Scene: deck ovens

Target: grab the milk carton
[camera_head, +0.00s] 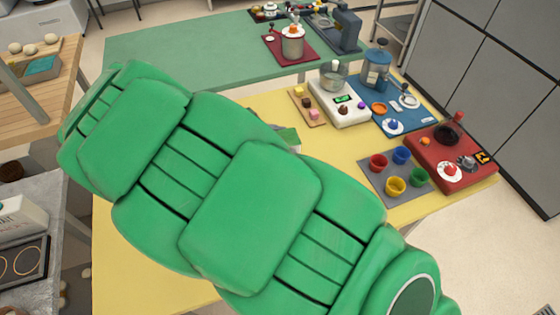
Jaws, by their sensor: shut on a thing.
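No milk carton can be made out in this view. My green arm crosses the picture from the lower right to the upper left and hides much of the yellow table (120,265). My gripper cannot be made out; it may be behind the arm. A small green and grey piece (287,136) shows just past the arm's upper edge, and I cannot tell what it is.
On the table's right part stand a white scale with a pot (342,104), a blue mat with a blue jar (376,70), a grey tray of colored cups (378,163) and a red board (455,150). A green table (170,50) lies behind. Wooden and grey counters are at left.

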